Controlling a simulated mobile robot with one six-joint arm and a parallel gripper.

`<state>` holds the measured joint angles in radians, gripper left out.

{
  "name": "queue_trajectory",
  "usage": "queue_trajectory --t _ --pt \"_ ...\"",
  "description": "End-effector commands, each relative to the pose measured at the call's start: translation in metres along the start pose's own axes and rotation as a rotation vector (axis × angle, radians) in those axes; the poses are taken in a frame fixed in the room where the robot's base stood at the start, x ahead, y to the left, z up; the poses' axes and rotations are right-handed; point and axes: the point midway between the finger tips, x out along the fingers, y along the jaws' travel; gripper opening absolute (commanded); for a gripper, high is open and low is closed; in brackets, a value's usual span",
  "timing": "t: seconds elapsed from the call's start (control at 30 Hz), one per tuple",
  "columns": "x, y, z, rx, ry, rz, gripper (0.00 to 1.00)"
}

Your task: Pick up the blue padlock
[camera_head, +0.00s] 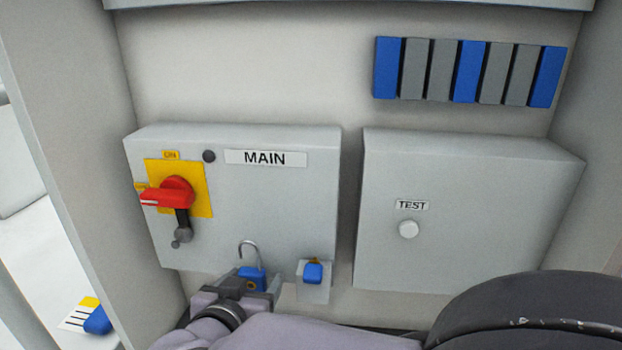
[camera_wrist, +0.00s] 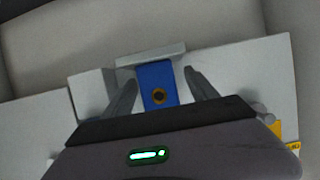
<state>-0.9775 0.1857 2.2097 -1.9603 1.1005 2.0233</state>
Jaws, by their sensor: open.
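The blue padlock (camera_head: 252,276) has a raised grey shackle and is in front of the lower edge of the MAIN box in the head view. In the wrist view its blue body (camera_wrist: 157,84), with a round brass-coloured keyhole, lies between my two fingers. My gripper (camera_head: 250,287) is open around it, with a finger on each side. A gap shows between the right finger and the padlock in the wrist view (camera_wrist: 158,82); the left finger is close to it. My gripper hides the padlock's lower part in the head view.
The MAIN box (camera_head: 285,205) carries a red rotary switch (camera_head: 172,193) on a yellow plate. A small holder (camera_head: 314,293) with another blue item (camera_head: 313,272) is right of the padlock. The TEST box (camera_head: 470,230) is further right. Blue and grey modules (camera_head: 468,72) line the wall above.

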Motion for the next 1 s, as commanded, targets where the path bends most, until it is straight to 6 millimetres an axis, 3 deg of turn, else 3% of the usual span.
queue_trajectory --t 0.2,0.53,0.83,1.0 --pt "0.000 0.000 0.001 0.000 0.000 -0.001 0.65" --pt "0.000 0.000 0.001 0.000 0.000 0.000 0.01" --pt "-0.001 0.000 -0.002 0.001 0.001 -0.001 0.00" --pt "-0.007 0.000 -0.017 0.002 0.002 -0.002 0.00"
